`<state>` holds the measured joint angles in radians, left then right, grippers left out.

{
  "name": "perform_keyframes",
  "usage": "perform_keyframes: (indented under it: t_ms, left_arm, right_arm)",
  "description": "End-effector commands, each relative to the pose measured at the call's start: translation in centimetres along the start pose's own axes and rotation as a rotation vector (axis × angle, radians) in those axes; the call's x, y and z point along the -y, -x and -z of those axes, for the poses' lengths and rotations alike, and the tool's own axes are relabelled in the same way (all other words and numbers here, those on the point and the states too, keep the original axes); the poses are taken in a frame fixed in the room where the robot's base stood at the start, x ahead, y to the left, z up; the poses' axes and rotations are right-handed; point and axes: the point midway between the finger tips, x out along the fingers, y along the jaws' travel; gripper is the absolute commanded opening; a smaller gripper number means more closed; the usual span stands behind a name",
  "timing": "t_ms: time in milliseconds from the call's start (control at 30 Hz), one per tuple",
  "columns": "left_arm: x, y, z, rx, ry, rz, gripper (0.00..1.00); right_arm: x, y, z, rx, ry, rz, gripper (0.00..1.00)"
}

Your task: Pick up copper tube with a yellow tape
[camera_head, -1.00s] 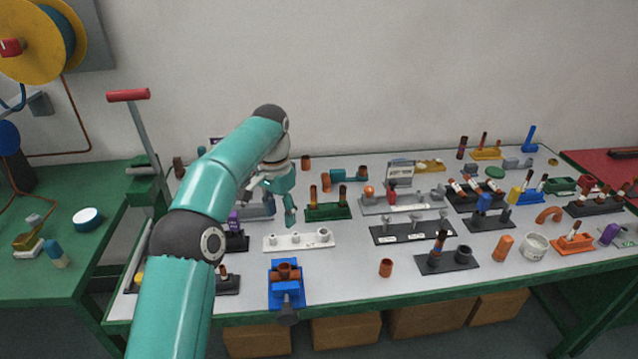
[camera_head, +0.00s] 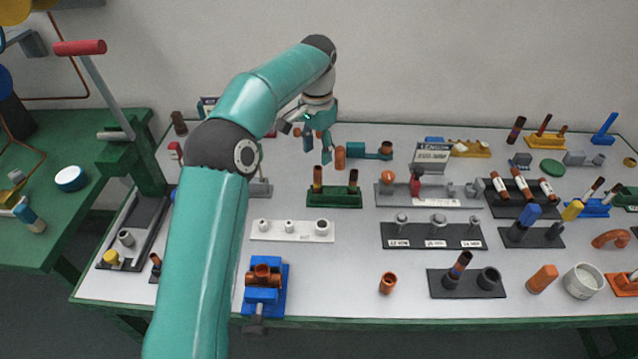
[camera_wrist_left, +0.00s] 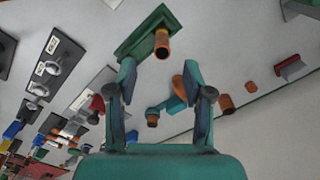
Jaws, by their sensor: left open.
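A green holder (camera_head: 334,200) stands on the grey table with two upright copper tubes in it. The left tube (camera_head: 317,180) shows a yellowish band; the right tube (camera_head: 353,181) looks similar, and I cannot tell the tapes apart clearly. In the left wrist view a copper tube with a yellowish-orange band (camera_wrist_left: 162,44) stands on the green holder (camera_wrist_left: 135,38), ahead of the fingers. My left gripper (camera_head: 317,146) is open and empty, above and behind the holder in the head view. Its two fingers (camera_wrist_left: 160,76) are apart, touching no tube. My right gripper is out of view.
A blue vise (camera_head: 264,295) is near the front edge.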

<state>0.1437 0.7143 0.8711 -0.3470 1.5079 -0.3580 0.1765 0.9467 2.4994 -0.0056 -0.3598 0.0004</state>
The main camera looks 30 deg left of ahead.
Motion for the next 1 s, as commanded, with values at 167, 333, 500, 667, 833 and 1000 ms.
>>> perform_keyframes:
  t_ms: [167, 333, 500, 667, 833, 1000]
  left_arm:
    - [-0.3, -4.1, 0.2, 0.004, -0.006, -0.002, 0.51]
    - [-0.4, -6.2, 0.5, 0.001, -0.008, -0.001, 0.51]
    - [-0.4, -7.0, 0.6, 0.001, -0.010, -0.001, 0.51]
    - [-0.1, -8.8, 0.7, 0.003, -0.010, -0.002, 0.51]
    - [0.1, -11.1, 0.8, 0.002, -0.011, -0.001, 0.51]
    - [0.1, -11.9, 0.8, -0.001, -0.011, 0.000, 0.51]
  right_arm:
    - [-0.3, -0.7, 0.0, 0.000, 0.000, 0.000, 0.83]
    - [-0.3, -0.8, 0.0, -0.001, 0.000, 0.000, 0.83]
    - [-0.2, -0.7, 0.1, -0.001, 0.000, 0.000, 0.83]
    - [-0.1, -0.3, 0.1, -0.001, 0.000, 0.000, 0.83]
    - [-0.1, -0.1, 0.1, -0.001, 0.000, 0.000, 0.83]
    - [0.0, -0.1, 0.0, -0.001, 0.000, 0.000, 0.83]
